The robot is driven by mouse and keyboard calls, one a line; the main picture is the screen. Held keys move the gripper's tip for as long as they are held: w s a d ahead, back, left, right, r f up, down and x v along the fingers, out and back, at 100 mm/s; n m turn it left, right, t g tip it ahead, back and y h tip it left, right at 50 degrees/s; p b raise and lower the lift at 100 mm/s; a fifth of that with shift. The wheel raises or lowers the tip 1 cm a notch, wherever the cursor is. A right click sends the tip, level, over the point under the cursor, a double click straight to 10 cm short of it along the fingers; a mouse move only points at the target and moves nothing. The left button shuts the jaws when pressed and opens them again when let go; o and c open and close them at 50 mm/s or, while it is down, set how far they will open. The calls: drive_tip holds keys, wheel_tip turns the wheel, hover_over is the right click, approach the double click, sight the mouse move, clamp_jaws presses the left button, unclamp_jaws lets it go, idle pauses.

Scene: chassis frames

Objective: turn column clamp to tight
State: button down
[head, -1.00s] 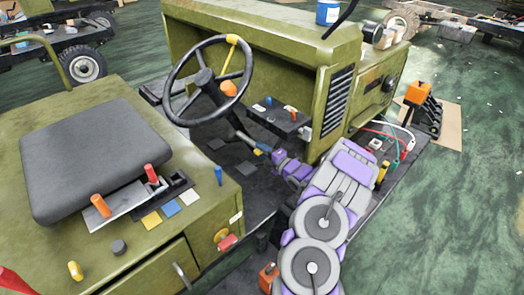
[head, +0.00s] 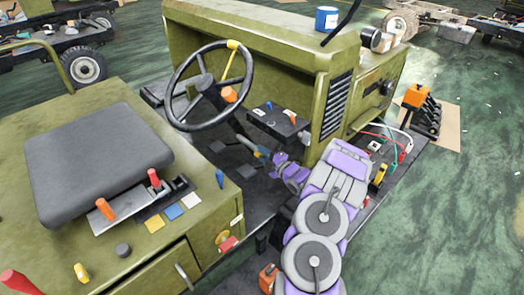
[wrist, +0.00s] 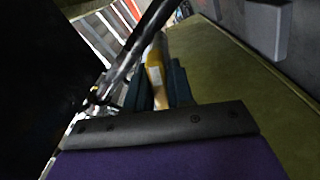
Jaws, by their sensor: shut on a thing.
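The steering column (head: 242,136) runs down from the black steering wheel (head: 212,86) to the cab floor. The column clamp shows as a small yellow lever (head: 257,154) low on the column, partly hidden by my gripper. My gripper (head: 264,153) is at this lever, at the end of my purple and grey arm. In the wrist view the dark fingers of my gripper (wrist: 158,90) are shut on the yellow clamp lever (wrist: 155,75), one on each side of it. The dark column rod passes close by. The clamp's pivot and any tight mark cannot be made out.
Dark pedals (head: 220,147) lie below the wheel.

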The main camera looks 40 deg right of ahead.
drive_tip(key=m+p, duration=0.1)
drive_tip(key=m, duration=0.1)
drive_tip(key=m+p, duration=0.1)
drive_tip(key=shift+s+a+f+m+p, duration=0.1)
drive_tip(key=shift+f+m+p, duration=0.15)
drive_tip(key=shift+m+p, duration=0.15)
drive_tip(key=m+p, duration=0.2)
drive_tip(key=m, duration=0.1)
drive_tip(key=shift+m, duration=0.3)
drive_tip(key=m+p, duration=0.2)
drive_tip(key=m, duration=0.1)
drive_tip(key=shift+m, duration=0.3)
drive_tip(key=shift+m+p, duration=0.7)
drive_tip(key=shift+m, duration=1.2)
drive_tip(key=shift+r, duration=0.1)
drive_tip(key=c, duration=1.1)
unclamp_jaws()
drive_tip(key=shift+d, duration=0.2)
